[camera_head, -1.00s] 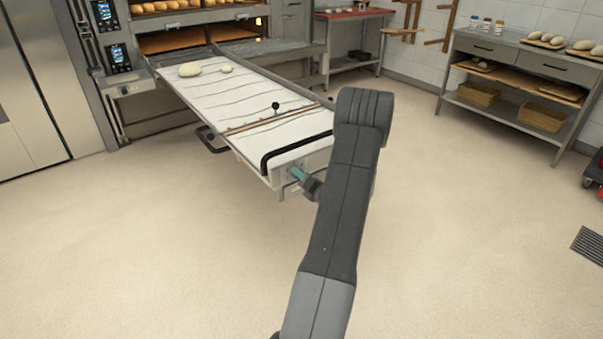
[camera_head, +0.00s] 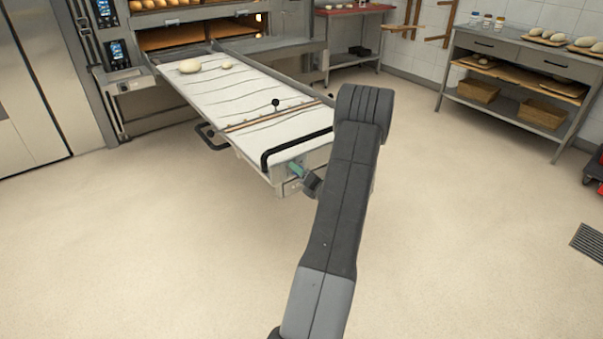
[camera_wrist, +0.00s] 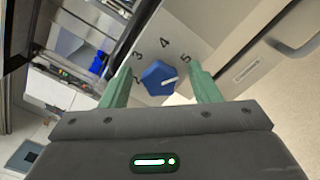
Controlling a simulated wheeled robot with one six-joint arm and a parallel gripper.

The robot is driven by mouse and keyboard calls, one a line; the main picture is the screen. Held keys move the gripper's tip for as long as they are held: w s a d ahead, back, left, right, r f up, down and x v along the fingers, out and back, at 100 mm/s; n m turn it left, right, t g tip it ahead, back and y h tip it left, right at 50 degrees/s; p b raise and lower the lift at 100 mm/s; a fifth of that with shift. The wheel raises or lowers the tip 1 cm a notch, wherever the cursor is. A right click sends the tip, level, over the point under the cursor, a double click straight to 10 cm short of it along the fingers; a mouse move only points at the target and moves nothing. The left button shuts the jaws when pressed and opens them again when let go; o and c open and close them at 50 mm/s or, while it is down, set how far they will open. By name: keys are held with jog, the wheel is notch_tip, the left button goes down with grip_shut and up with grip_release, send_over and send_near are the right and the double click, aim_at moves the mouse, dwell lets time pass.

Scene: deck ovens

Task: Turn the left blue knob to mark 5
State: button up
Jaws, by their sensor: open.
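The blue knob (camera_wrist: 156,76) sits on a pale panel in the wrist view, with marks 3, 4 and 5 printed around its upper side. Its white pointer line points right, a little below the printed 5. My gripper (camera_wrist: 160,70) is open, with one green finger on each side of the knob; a gap shows beside the knob on both sides. In the head view my gripper (camera_head: 296,169) is at the front end of the white loader table (camera_head: 240,99); the knob is hidden there.
A black handle bar (camera_head: 296,147) runs along the table's front end, just above my gripper. A smaller blue thing (camera_wrist: 98,62) shows at left in the wrist view; I cannot tell what it is. Dough lies at the table's far end. The floor around is clear.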

jog(key=v, duration=1.4)
jog(key=shift+w+a, duration=0.1)
jog(key=shift+w, duration=0.05)
jog(key=x, duration=1.3)
jog(key=shift+w+a, duration=0.2)
jog(key=shift+w, duration=0.1)
jog(key=n+b, duration=0.3)
jog(key=n, duration=0.3)
jog(key=n+b, duration=0.3)
jog(key=n, duration=0.4)
jog(key=n+b, duration=0.3)
jog(key=n, duration=0.4)
jog(key=shift+s+a, duration=0.2)
jog(key=shift+a, duration=0.1)
dwell(1.0)
jog(key=shift+n, duration=0.3)
